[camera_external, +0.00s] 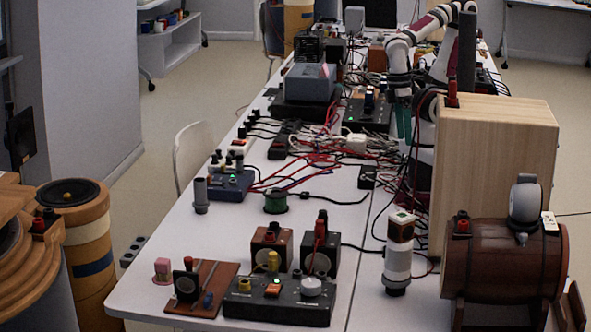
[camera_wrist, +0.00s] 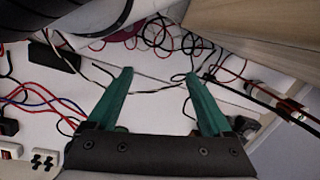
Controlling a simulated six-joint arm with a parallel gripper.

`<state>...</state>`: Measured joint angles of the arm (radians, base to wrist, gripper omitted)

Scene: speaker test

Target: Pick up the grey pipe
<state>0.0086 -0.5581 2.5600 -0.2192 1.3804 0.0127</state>
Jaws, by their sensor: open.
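A grey pipe (camera_external: 200,194), a short upright cylinder with a wider foot, stands near the left edge of the white table in the external view. It does not show in the wrist view. My gripper (camera_external: 404,122) has teal fingers and hangs over the cables at the table's far middle, well to the right of and behind the pipe. In the wrist view my gripper (camera_wrist: 158,74) is open, with nothing between its fingers but bare table and cables below.
A blue box (camera_external: 232,184) stands close to the pipe's right. Red and black cables (camera_external: 320,150) lie between pipe and gripper. A tall wooden cabinet (camera_external: 495,170) is beside my arm. Bare table (camera_external: 160,235) lies in front of the pipe.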

